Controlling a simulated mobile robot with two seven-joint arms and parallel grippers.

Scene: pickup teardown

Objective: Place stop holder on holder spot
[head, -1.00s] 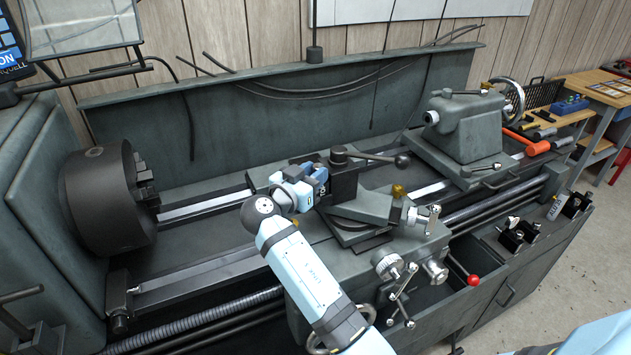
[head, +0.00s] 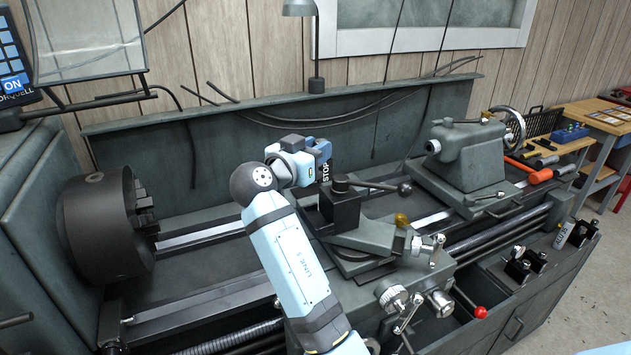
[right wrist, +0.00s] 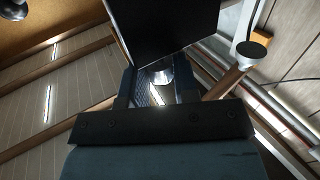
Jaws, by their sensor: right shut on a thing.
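The stop holder (head: 325,172) is a dark block with a white STOP label in the head view. My right gripper (head: 309,161) is shut on it and holds it up above the lathe, just behind and left of the dark tool post (head: 340,205). In the right wrist view, the held block shows as a large dark shape (right wrist: 165,28) between the fingers (right wrist: 155,85). Part of it is hidden by the gripper. I cannot tell which place is the holder spot. My left gripper is not in view.
The tool post has a lever with a ball knob (head: 405,188). The chuck (head: 105,225) is at the left and the tailstock (head: 468,155) at the right. Black holders (head: 525,262) stand on the front right ledge, with a labelled piece (head: 562,235) behind.

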